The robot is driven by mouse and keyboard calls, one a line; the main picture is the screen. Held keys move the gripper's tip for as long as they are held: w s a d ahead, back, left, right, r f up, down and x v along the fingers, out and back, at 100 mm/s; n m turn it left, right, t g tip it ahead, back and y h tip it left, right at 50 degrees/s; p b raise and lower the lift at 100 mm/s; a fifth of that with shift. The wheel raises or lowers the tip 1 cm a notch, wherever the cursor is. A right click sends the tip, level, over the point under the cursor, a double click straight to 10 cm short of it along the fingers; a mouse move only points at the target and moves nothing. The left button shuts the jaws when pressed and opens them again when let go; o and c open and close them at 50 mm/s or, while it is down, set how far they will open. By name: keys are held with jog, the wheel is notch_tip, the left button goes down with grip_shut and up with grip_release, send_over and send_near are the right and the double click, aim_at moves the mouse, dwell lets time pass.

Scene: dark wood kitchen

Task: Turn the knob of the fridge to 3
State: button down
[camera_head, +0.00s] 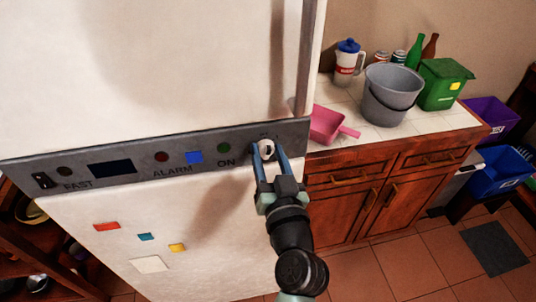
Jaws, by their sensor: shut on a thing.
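The white fridge (180,60) fills the left and middle of the head view. A grey control panel (120,172) runs across its front, with the words FAST, ALARM and ON, a dark display, coloured round marks and a blue square. The white knob (266,149) is at the panel's right end. My gripper (269,152) is shut on the knob, one blue finger on each side of it. The knob's setting and any numbers around it are too small to read.
Blue (497,172) and purple (490,117) bins stand farther right. Several magnets (107,226) are on the fridge's lower front.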

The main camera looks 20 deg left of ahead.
jog(key=m, duration=0.6)
jog(key=shift+w+d+m, duration=0.1)
jog(key=shift+d+m, duration=0.1)
jog(key=shift+m, duration=0.1)
jog(key=m+p, duration=0.1)
jog(key=m, duration=0.2)
jog(key=shift+f+m, duration=0.1)
jog(key=shift+m, duration=0.2)
jog(key=m+p, duration=0.1)
jog(key=m, duration=0.2)
jog(key=shift+f+m, duration=0.1)
jog(key=shift+m, duration=0.2)
jog(key=m+p, duration=0.2)
jog(key=m, duration=0.4)
jog(key=shift+f+p, duration=0.15)
jog(key=shift+p, duration=0.25)
jog(key=m+p, duration=0.1)
jog(key=m, duration=0.2)
jog(key=shift+f+m, duration=0.1)
jog(key=shift+m, duration=0.3)
jog(key=shift+f+m+p, duration=0.15)
jog(key=shift+m+p, duration=0.7)
jog(key=shift+m, duration=0.75)
jog(key=shift+a, duration=0.1)
jog(key=shift+c, duration=1.8)
grip_release()
